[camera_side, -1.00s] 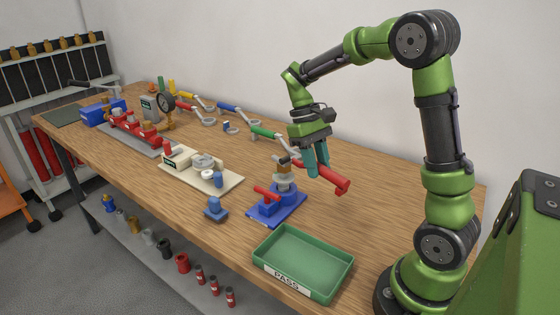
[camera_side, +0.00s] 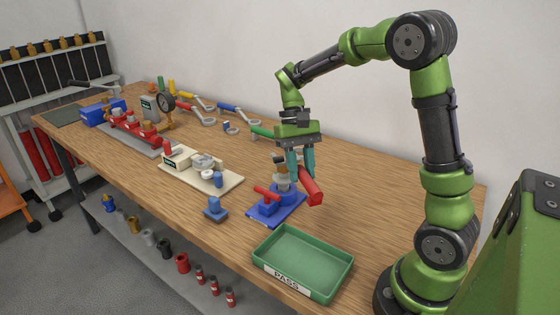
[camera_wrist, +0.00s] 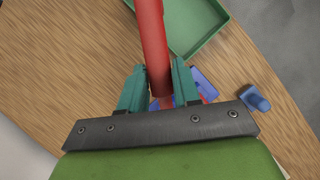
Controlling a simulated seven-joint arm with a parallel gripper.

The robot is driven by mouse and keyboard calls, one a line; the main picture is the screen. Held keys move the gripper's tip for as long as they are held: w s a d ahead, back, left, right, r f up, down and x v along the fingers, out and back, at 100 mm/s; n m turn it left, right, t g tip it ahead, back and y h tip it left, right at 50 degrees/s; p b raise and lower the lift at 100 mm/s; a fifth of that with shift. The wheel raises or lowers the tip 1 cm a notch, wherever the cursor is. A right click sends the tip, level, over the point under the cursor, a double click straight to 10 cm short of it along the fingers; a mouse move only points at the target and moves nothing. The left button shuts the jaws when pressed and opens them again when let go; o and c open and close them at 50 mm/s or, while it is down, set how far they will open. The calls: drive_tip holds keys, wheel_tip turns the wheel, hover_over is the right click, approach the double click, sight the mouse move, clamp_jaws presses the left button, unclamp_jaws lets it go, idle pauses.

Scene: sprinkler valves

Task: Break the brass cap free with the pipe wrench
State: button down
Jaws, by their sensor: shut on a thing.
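The red pipe wrench (camera_side: 311,190) is held between the teal fingers of my gripper (camera_side: 301,168), which is shut on its handle. The handle's free end points toward the front right of the bench. In the wrist view, the red wrench handle (camera_wrist: 153,40) runs up between the fingers of my gripper (camera_wrist: 158,80). The blue vise (camera_side: 268,208) stands on the bench just left of my gripper and holds a pale valve body (camera_side: 281,186). The brass-coloured cap (camera_side: 280,168) shows on top of it, beside the fingers. The wrench's jaw is largely hidden, so its contact with the cap cannot be told.
A green PASS tray (camera_side: 262,262) stands in front, with its rim also in the wrist view (camera_wrist: 212,42). The bench right of the vise is clear.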

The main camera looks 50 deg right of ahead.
idle(0.3)
drive_tip(key=shift+w+a+m+t+y, duration=0.3)
drive_tip(key=shift+w+a+m+y, duration=0.2)
drive_tip(key=shift+w+a+m, duration=0.65)
drive_tip(key=shift+s+d, duration=0.15)
drive_tip(key=shift+s, duration=0.15)
idle(0.4)
wheel_tip(320, 180, down, 3)
drive_tip(key=shift+f, duration=0.2)
idle(0.6)
drive_tip(key=shift+d, duration=0.1)
drive_tip(key=shift+s+d+n+g+h, duration=0.55)
drive_tip(key=shift+s+d+n, duration=0.7)
drive_tip(key=shift+n, duration=0.3)
drive_tip(key=shift+d, duration=0.1)
